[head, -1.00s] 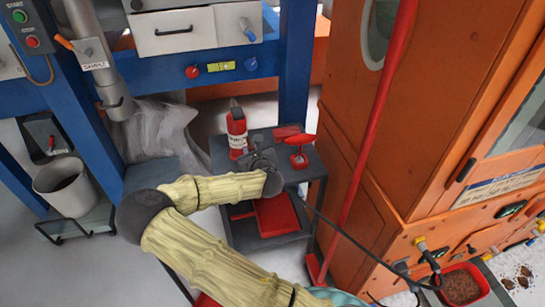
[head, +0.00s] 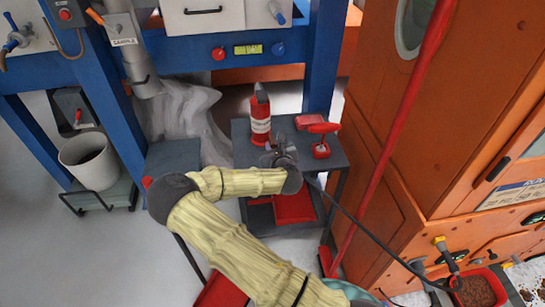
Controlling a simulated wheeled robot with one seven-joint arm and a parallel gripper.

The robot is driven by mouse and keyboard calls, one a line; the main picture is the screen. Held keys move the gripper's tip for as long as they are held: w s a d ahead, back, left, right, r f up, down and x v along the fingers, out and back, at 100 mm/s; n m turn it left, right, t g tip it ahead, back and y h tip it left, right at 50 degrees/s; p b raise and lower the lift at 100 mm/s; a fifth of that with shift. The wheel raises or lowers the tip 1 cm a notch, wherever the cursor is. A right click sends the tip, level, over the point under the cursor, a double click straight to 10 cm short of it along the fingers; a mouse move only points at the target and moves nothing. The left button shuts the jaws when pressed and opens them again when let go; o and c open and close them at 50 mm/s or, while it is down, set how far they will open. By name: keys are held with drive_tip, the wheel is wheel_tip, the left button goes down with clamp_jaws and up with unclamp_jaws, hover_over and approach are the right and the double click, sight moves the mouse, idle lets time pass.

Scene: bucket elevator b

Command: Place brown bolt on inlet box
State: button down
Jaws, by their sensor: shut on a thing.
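My gripper (head: 281,155), dark grey, is at the end of my arm, over the front part of the small grey cart, beside the red bottle. It is small here and partly behind my wrist. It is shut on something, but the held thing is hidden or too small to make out. I cannot pick out a brown bolt anywhere in the head view. No part in view is clearly marked as the inlet box.
The grey cart (head: 335,155) carries a red bottle (head: 260,115) and a red-handled tool (head: 322,140). A large orange cabinet (head: 440,140) with a leaning red pole (head: 395,130) stands right. A blue frame (head: 321,60) stands behind. A grey bucket (head: 92,162) is at left, near open floor.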

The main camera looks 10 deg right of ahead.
drive_tip(key=shift+f+b, duration=0.65)
drive_tip(key=shift+f, duration=1.75)
drive_tip(key=shift+f, duration=0.1)
drive_tip(key=shift+f, duration=0.1)
drive_tip(key=c, duration=1.2)
unclamp_jaws()
drive_tip(key=shift+c, duration=0.2)
drive_tip(key=shift+a, duration=0.1)
drive_tip(key=shift+s, duration=0.15)
